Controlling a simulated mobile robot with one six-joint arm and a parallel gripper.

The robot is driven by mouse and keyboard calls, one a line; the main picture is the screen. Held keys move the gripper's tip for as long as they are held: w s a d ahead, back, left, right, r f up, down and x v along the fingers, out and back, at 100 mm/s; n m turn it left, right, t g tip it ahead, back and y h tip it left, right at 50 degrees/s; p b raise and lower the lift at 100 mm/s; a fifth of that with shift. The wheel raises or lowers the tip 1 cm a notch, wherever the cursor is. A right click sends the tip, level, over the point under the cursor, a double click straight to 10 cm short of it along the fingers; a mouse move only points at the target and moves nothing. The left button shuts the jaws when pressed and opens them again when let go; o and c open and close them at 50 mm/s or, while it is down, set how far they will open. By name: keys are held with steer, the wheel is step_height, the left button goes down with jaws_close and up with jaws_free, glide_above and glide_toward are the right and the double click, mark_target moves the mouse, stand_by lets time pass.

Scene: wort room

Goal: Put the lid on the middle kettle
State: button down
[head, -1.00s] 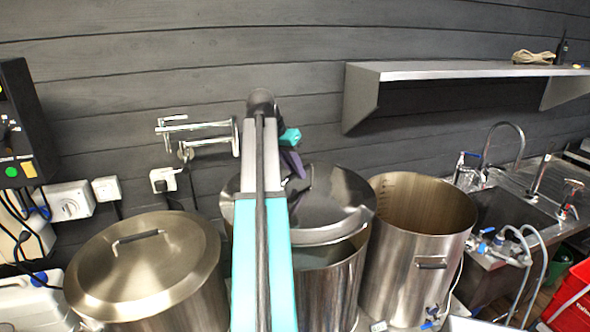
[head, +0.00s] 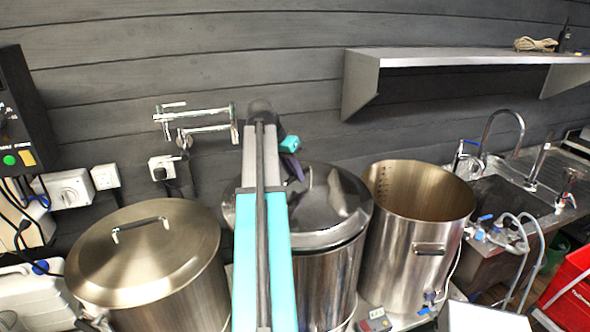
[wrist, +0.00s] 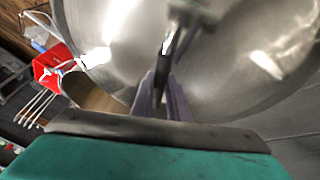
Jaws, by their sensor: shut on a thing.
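The shiny steel lid (head: 335,205) lies over the mouth of the middle kettle (head: 335,278) in the head view, close to level. Its near edge follows the kettle's rim; I cannot tell whether it is fully seated all round. My gripper (head: 293,165) is above the lid's middle, partly hidden behind my arm. In the wrist view the purple fingers (wrist: 163,98) are shut on the lid's handle (wrist: 180,40), with the lid's top (wrist: 115,40) filling most of the view. My arm hides the left part of the lid and kettle.
The left kettle (head: 160,300) wears its own lid (head: 145,250). The right kettle (head: 405,260) is open. A folding wall tap (head: 195,128) is behind my arm, and a steel shelf (head: 460,56) is at upper right. A sink (head: 500,195) and a red crate (head: 570,290) are at right.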

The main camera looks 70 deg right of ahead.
steer(key=shift+f+b, duration=0.35)
steer(key=shift+f, duration=0.6)
steer(key=c, duration=1.6)
jaws_free()
steer(key=shift+c, duration=0.2)
steer(key=shift+f, duration=0.2)
steer(key=p+v, duration=0.1)
steer(key=v, duration=1.3)
